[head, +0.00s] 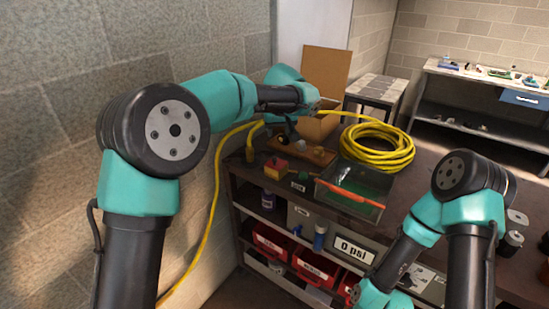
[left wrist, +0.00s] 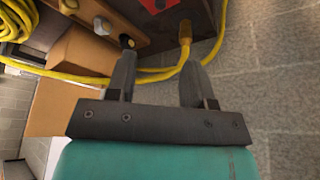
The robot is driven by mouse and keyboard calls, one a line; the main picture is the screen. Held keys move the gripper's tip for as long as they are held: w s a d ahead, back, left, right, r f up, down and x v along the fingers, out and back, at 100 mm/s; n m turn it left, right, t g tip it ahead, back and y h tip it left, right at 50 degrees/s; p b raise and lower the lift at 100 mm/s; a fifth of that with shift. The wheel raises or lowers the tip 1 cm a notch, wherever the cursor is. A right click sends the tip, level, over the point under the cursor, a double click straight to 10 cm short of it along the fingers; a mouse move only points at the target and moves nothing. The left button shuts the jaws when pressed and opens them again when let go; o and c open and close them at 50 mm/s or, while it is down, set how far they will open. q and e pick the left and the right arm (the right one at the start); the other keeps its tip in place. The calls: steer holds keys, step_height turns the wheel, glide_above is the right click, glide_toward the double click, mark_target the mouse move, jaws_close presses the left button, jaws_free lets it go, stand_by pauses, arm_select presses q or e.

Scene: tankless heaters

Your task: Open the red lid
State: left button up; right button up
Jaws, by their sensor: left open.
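A small box with a red top (head: 277,163) and yellowish sides stands on the dark workbench near its left end. It may be the red lid; it looks closed. My left gripper (head: 290,135) hangs just behind and above it, partly hidden by my wrist. In the left wrist view my left gripper (left wrist: 158,48) is open with nothing between its fingers. A red patch (left wrist: 157,5) shows at the top edge there, cut off by the frame, beyond the fingertips. My right arm is at the lower right; its gripper is out of view.
A coiled yellow hose (head: 377,148), an open cardboard box (head: 325,72) and a clear tray with a green floor (head: 372,182) are on the bench. Red bins (head: 272,243) sit on shelves below. A block wall (head: 215,50) is close on the left.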

mark_target(275, 158)
arm_select(q)
steer(key=x, duration=1.6)
steer(key=shift+f, duration=0.15)
steer(key=shift+c, duration=0.3)
jaws_close()
